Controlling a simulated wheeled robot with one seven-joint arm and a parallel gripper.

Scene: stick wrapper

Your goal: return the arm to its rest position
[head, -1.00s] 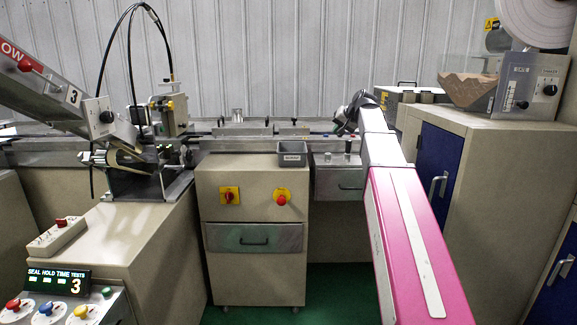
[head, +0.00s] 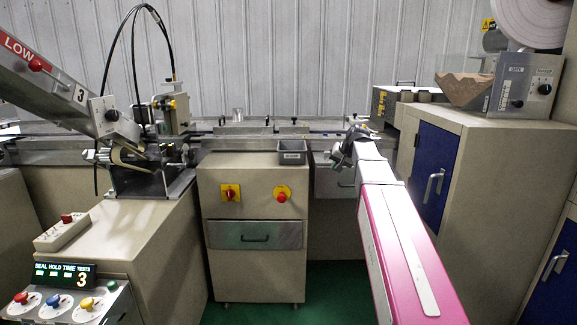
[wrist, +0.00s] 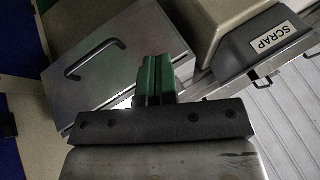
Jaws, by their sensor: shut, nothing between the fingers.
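My arm, with its pink forearm (head: 410,250), reaches forward from the lower right in the head view. My gripper (head: 338,160) is at its far end, in front of the machine bench and to the right of a small grey bin. In the wrist view the green fingers of my gripper (wrist: 154,62) are together, with nothing between them. A metal drawer front with a handle (wrist: 95,60) lies past the fingers on the left. The bin, labelled SCRAP (wrist: 272,40), is to the right, apart from the fingers.
The grey bin (head: 292,157) sits on a beige cabinet (head: 253,185) with knobs and a drawer. Tall cabinets with blue doors (head: 433,170) stand close on the right. A sealing machine (head: 150,165) and control panel (head: 68,295) are on the left. Green floor shows between.

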